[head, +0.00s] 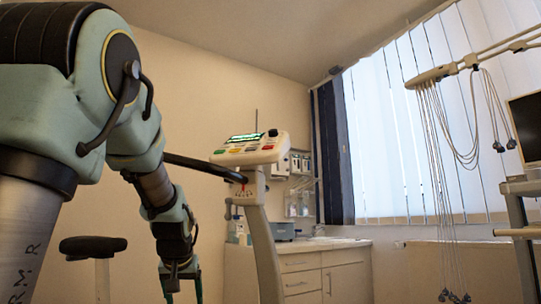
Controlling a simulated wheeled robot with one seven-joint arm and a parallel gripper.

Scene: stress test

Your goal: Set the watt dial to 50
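The exercise bike's console (250,149) stands near the middle of the head view, tilted, with a green-lit display (245,138) and several coloured buttons. A small dark knob (273,132) shows at the console's top right edge. A scale with red marks (243,191) is on the post just below the console. I cannot tell which of these is the watt dial, and no setting is readable. My gripper (183,296) hangs low, left of the bike post and well below the console. Its fingers look spread apart and empty, with the tips at the picture's bottom edge.
The bike's dark handlebar (198,164) reaches left behind my arm. Its black saddle (93,246) is at lower left. A white cabinet (325,274) stands behind the bike. Hanging leads (440,130) and a monitor (526,127) are at right. Open space lies between bike and leads.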

